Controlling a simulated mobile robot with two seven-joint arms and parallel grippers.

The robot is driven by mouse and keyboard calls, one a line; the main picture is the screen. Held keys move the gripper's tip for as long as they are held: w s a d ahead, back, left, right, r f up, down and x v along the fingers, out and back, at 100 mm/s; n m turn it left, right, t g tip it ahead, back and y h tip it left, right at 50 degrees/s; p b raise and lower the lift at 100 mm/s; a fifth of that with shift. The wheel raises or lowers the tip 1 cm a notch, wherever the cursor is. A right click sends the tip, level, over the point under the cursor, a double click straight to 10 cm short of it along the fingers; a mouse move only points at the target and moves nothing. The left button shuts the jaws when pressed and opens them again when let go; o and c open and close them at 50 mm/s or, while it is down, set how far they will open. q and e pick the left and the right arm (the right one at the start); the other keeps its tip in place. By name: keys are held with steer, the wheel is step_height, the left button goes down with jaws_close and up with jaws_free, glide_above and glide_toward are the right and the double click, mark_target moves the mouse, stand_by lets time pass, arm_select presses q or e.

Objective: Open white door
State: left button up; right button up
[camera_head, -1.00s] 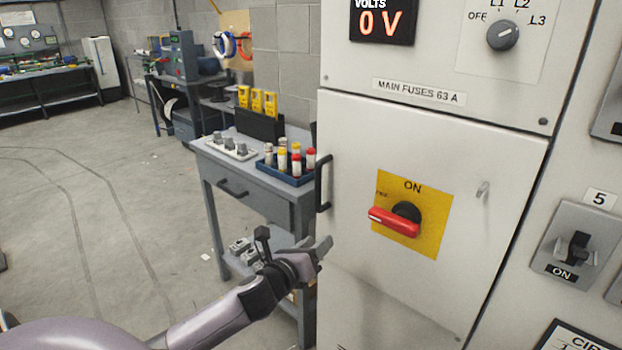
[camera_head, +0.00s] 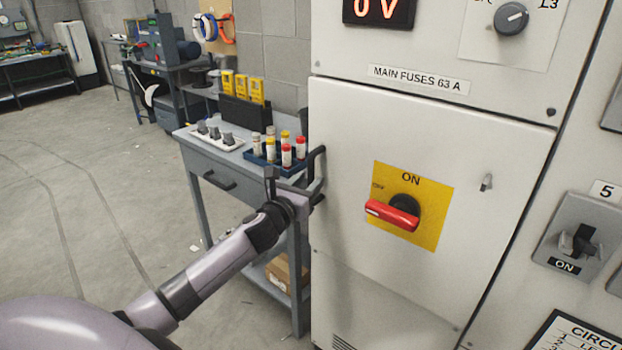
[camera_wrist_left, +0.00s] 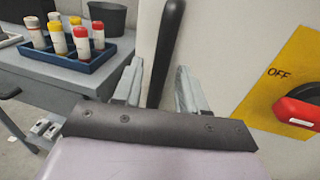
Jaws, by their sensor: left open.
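The white door (camera_head: 350,250) is the cabinet panel below the "MAIN FUSES 63 A" label, and it looks shut. Its dark bar handle (camera_head: 318,170) stands upright at the door's left edge. A red rotary switch (camera_head: 392,214) on a yellow plate (camera_head: 428,225) sits on the door, with its lever lying nearly level. My left gripper (camera_head: 297,184) is at the handle. In the left wrist view the open fingers (camera_wrist_left: 158,88) lie on either side of the handle's lower part (camera_wrist_left: 165,55), with gaps showing. My right gripper is in neither view.
A grey workbench (camera_head: 208,165) stands just left of the cabinet, with a blue tray (camera_head: 262,161) of several fuses and yellow holders (camera_head: 242,88) on it. A cardboard box (camera_head: 285,272) is on its lower shelf. The floor (camera_head: 90,220) at left is clear.

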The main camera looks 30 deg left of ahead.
arm_select(q)
steer(key=shift+w+a, duration=0.15)
steer(key=shift+w, duration=0.95)
jaws_close()
steer(key=shift+s, duration=0.2)
